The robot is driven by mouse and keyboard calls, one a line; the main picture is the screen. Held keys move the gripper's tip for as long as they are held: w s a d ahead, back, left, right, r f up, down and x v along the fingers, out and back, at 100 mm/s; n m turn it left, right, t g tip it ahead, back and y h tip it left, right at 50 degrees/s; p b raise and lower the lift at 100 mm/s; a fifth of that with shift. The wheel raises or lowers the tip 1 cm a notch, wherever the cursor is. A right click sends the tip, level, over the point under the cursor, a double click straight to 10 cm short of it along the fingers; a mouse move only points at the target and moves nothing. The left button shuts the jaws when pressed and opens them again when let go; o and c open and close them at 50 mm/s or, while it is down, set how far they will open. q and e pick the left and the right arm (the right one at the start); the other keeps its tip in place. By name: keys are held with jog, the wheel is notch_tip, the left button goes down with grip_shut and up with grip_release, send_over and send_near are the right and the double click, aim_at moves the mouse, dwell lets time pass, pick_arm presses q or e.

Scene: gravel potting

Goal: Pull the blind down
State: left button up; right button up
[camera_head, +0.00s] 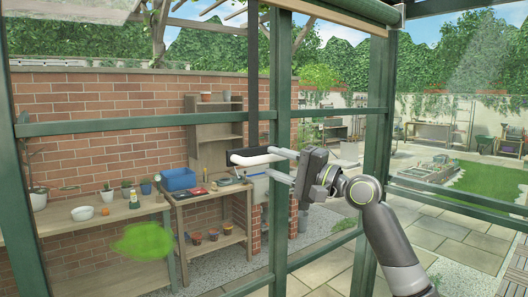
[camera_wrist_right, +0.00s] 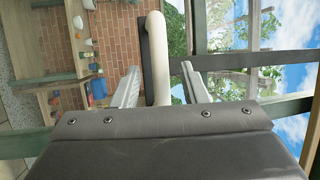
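The blind's dark green roller (camera_head: 362,10) is at the top of the head view, with a pale strip (camera_head: 318,11) along its underside. A dark strap (camera_head: 253,75) hangs down to a white rounded bar (camera_head: 248,158). My right gripper (camera_head: 277,164) is open beside the bar's right end, fingers pointing left. In the right wrist view, the white bar (camera_wrist_right: 158,60) runs between the two spread fingers of my right gripper (camera_wrist_right: 160,82), with gaps at both sides. I cannot tell whether a finger touches it. My left gripper is not in view.
Green frame posts (camera_head: 281,110) and a crossbar (camera_head: 130,124) stand close to my right arm. Behind the frame, a wooden bench (camera_head: 105,222) carries pots, and a blue crate (camera_head: 178,179) stands on a lower table. Paving (camera_head: 440,240) lies to the right.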

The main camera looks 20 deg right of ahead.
aim_at(269, 161)
jog(key=shift+p+x, duration=0.55)
jog(key=shift+x, duration=1.4)
jog(key=shift+c, duration=0.2)
grip_shut()
